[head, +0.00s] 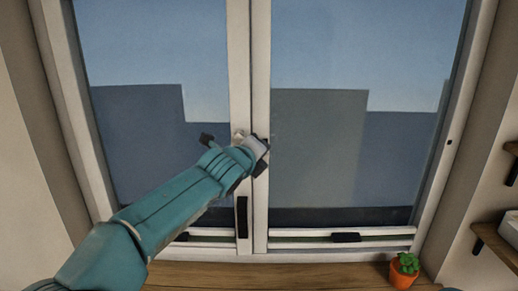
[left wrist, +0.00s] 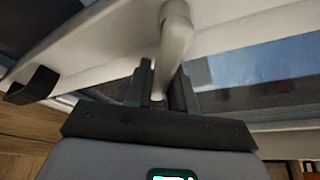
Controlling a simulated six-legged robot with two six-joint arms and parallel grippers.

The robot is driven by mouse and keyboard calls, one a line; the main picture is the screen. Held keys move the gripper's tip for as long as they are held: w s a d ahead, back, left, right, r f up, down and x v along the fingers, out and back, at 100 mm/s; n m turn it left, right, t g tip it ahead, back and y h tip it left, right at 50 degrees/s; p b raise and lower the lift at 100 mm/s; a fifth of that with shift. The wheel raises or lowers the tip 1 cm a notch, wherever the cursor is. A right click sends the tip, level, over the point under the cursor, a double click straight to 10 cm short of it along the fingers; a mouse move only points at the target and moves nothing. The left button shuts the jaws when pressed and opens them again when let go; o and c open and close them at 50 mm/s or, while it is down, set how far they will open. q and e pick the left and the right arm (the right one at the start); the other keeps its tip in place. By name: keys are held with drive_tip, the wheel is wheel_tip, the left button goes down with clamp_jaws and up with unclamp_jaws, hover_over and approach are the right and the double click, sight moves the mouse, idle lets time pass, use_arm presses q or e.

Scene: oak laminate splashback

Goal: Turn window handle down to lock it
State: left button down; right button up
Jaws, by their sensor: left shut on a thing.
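The window handle (left wrist: 174,38) is pale and smooth. In the left wrist view it runs from its rounded base at the top down between my fingers. My left gripper (left wrist: 161,88) is shut on the handle's lever. In the head view my left gripper (head: 260,150) is at the middle upright of the window (head: 260,60), and only a small pale part of the handle (head: 238,134) shows beside it. My wrist hides the rest, so the lever's exact angle is hard to tell there. My right gripper is in neither view.
A black vertical fitting (head: 242,217) sits on the frame below my gripper. A dark fitting (head: 345,237) lies on the lower right rail. A small plant in an orange pot (head: 404,271) stands on the wooden sill (head: 290,272). Shelves (head: 497,243) are at the right.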

use_arm(q)
drive_tip(key=c, duration=1)
unclamp_jaws()
drive_tip(key=shift+c, duration=0.2)
